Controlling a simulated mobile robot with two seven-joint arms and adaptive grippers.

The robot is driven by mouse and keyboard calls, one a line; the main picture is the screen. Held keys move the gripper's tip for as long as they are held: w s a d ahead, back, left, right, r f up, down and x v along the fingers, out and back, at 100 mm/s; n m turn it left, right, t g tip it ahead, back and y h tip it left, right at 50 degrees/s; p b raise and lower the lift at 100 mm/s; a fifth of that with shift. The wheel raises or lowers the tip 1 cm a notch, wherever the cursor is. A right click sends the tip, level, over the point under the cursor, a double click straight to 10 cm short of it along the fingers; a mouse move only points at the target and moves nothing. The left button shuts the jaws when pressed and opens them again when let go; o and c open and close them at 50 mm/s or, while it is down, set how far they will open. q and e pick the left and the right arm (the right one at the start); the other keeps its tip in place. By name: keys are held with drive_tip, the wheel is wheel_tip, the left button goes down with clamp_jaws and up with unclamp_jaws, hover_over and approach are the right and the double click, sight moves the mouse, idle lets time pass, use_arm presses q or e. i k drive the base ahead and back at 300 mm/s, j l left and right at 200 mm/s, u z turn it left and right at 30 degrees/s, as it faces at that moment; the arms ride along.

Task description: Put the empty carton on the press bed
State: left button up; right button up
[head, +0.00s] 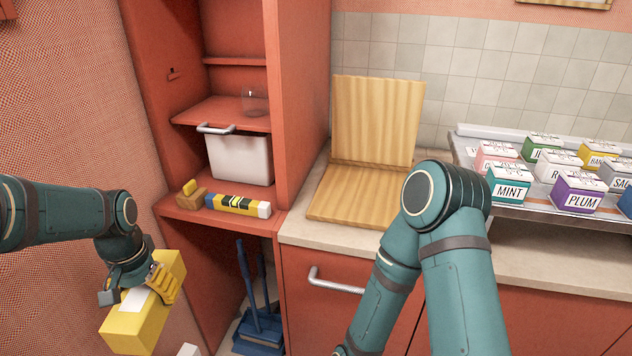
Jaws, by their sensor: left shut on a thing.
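My left gripper (150,284) is at the lower left, shut on a yellow carton (138,326) with a white patch on top. The carton is tilted and held in front of the red cabinet, clear of the counter. Whether it is empty cannot be seen. The press looks like two hinged wooden boards on the counter: an upright board (376,118) and a flat bed (350,197). The visible part of the bed is bare; my right arm covers its right edge. My right gripper is out of view below the frame.
A metal rack (480,190) at right holds several labelled boxes, including MINT (509,187) and PLUM (577,196). The red shelving (298,100) holds a white bin (240,158) and a striped block (238,205). A blue dustpan (258,332) stands below. Bare counter (325,238) fronts the bed.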

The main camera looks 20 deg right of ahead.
sight(365, 188)
drive_tip(key=i+l+z, duration=0.1)
drive_tip(key=z, duration=0.3)
drive_tip(key=i+z, duration=0.25)
drive_tip(key=z, duration=0.15)
drive_tip(key=i+z, duration=0.2)
drive_tip(key=z, duration=0.15)
drive_tip(key=i+j+z, duration=0.15)
drive_tip(key=z, duration=0.3)
drive_tip(key=i+j+z, duration=0.2)
drive_tip(key=z, duration=0.3)
